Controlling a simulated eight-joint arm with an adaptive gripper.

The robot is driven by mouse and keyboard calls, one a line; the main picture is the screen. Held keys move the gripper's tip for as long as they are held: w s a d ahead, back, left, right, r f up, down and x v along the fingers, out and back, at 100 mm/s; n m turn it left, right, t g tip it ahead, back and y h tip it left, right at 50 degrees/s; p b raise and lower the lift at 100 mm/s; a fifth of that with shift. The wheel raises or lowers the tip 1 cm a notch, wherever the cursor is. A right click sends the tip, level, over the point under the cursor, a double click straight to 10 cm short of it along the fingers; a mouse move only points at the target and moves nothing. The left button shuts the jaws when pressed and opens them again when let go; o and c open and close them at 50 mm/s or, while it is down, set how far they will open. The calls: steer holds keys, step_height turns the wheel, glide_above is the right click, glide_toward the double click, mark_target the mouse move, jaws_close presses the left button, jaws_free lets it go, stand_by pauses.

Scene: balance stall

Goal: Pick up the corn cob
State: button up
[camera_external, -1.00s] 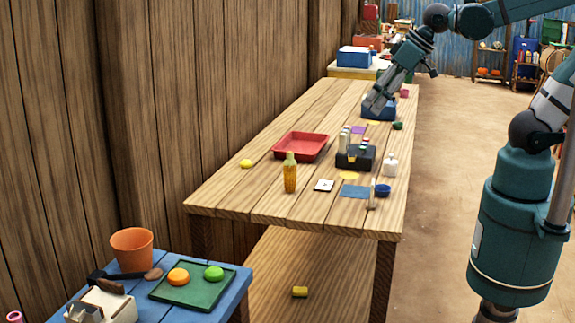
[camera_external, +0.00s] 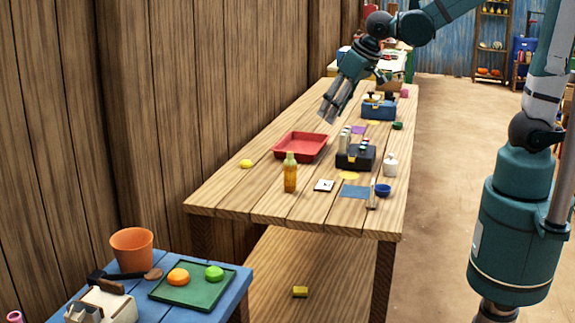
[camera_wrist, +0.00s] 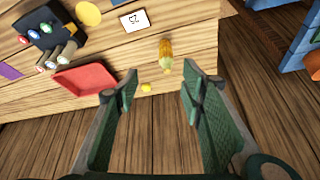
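The corn cob (camera_external: 290,176) stands upright on the wooden table, near its front edge, yellow-orange with a pale green top. It also shows in the wrist view (camera_wrist: 166,57), ahead of and between the fingertips, some distance away. My gripper (camera_external: 327,114) is above the table, behind the cob and higher than it, near the far end of the red tray. In the wrist view my gripper (camera_wrist: 159,92) has its two green-padded fingers wide apart with nothing between them.
A red tray (camera_external: 284,153) lies behind the cob, and a yellow lemon-like item (camera_external: 246,163) lies to its left. A white numbered card (camera_external: 324,185) and a black caddy (camera_external: 351,162) are to its right. A blue mat (camera_external: 355,192) and blue bowl (camera_external: 383,190) lie further right. The table's front left is clear.

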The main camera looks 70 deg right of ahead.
steer(key=m, duration=0.2)
glide_toward(291, 152)
steer(key=shift+m+g+h, duration=0.6)
steer(key=shift+g, duration=0.1)
steer(key=x, duration=0.5)
steer(key=w+a+x, duration=0.1)
steer(key=x, duration=0.2)
steer(key=shift+w, duration=0.1)
steer(key=shift+w+f, duration=0.2)
steer(key=shift+f, duration=0.15)
steer(key=shift+x, duration=1.3)
steer(key=shift+f, duration=0.1)
steer(key=shift+b+x, duration=0.45)
steer(key=shift+x, duration=2)
steer(key=shift+d, duration=0.15)
